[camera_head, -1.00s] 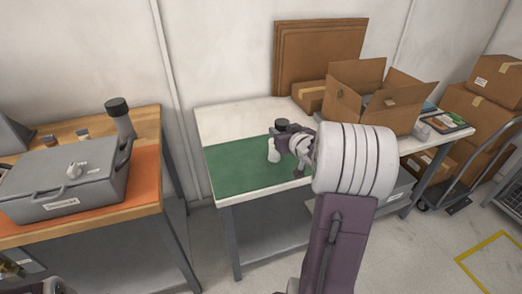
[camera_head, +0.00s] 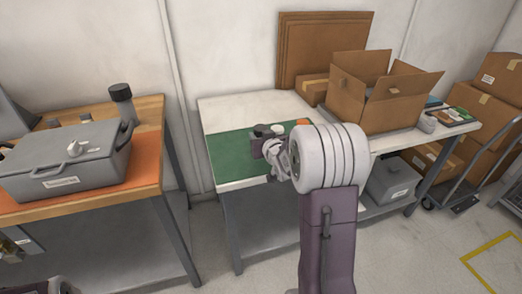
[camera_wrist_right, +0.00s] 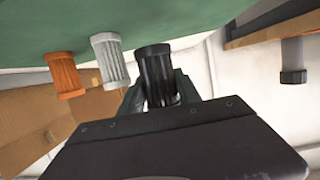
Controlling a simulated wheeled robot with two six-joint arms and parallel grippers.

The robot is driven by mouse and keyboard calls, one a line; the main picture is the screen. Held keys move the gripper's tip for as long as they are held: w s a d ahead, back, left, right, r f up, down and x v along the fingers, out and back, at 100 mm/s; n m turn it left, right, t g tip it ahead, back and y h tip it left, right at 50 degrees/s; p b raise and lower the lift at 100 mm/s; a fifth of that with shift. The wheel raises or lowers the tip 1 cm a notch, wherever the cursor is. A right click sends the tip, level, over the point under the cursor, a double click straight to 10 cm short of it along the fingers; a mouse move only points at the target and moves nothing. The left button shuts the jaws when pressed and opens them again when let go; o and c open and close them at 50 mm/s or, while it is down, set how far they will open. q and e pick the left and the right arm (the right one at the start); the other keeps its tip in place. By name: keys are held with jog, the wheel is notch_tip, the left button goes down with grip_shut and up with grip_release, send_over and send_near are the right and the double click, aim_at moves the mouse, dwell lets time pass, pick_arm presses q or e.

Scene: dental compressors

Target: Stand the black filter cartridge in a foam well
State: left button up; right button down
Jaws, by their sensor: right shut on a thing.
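The black filter cartridge (camera_wrist_right: 158,75) is ribbed and sits between the fingers of my right gripper (camera_wrist_right: 160,95) in the right wrist view, where the picture is upside down. In the head view its dark top (camera_head: 262,130) shows just beyond my right gripper (camera_head: 268,147), over the green mat (camera_head: 228,155). I cannot tell whether it touches the mat. A whitish cartridge (camera_wrist_right: 110,60) and an orange cartridge (camera_wrist_right: 63,75) stand in a row beside it. I cannot make out a foam well.
The open cardboard box (camera_head: 390,105) stands on the right of the white table (camera_head: 245,105). On the left bench, a grey case (camera_head: 65,165) rests on an orange mat (camera_head: 146,168), with a black-capped grey cylinder (camera_head: 124,102) behind. The mat's left part is clear.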

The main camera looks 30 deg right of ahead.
notch_tip(320, 180, down, 4)
jog(key=shift+b, duration=0.9)
jog(key=shift+f, duration=0.1)
jog(key=c, duration=0.8)
grip_release()
jog(key=shift+c, duration=0.2)
